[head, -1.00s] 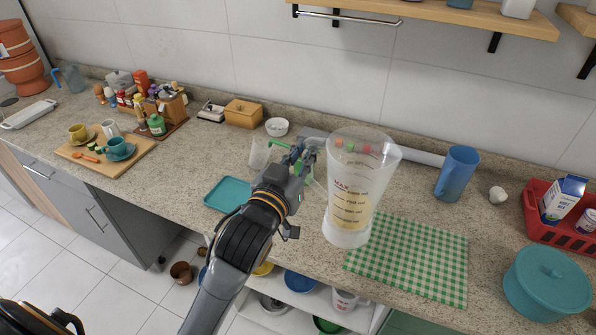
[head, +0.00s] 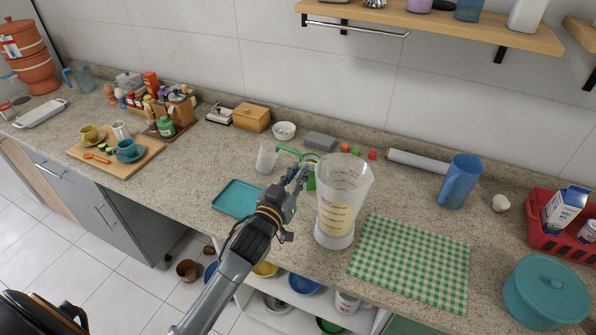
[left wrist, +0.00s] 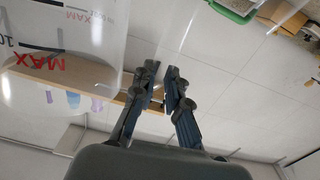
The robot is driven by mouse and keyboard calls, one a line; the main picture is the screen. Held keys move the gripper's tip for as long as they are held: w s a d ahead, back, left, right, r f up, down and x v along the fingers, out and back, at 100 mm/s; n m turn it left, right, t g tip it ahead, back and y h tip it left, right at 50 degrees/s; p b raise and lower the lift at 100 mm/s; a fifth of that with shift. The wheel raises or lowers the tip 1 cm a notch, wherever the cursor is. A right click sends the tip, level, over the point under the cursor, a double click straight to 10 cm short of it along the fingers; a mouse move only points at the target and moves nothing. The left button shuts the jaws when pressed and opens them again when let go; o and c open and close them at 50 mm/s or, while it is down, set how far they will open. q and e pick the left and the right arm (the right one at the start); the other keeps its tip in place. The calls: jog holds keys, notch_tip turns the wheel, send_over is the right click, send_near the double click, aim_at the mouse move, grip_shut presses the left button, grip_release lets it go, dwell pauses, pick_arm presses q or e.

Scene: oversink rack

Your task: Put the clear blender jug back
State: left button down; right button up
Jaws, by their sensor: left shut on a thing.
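The clear blender jug (head: 342,190), with red and dark measuring marks, is upright by the front part of the counter, just left of the checked cloth. I cannot tell whether its base touches the counter. My left gripper (head: 297,178) is at the jug's left side, shut on its see-through handle. In the left wrist view the jug wall (left wrist: 70,75) with the MAX mark fills the left side, beside the fingertips (left wrist: 160,88). The handle between the fingers is hard to make out. My right gripper is not in view.
A green-and-white checked cloth (head: 412,262) lies bare right of the jug. A teal tray (head: 237,198), a clear cup (head: 267,157) and a green item (head: 311,160) are left and behind. A blue pitcher (head: 459,182) and teal pot (head: 546,290) stand right.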

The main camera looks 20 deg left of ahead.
pick_arm(q)
jog(key=shift+f, duration=0.15)
jog(key=c, duration=1.4)
grip_release()
jog(key=shift+o, duration=0.2)
jog(key=shift+s, duration=0.1)
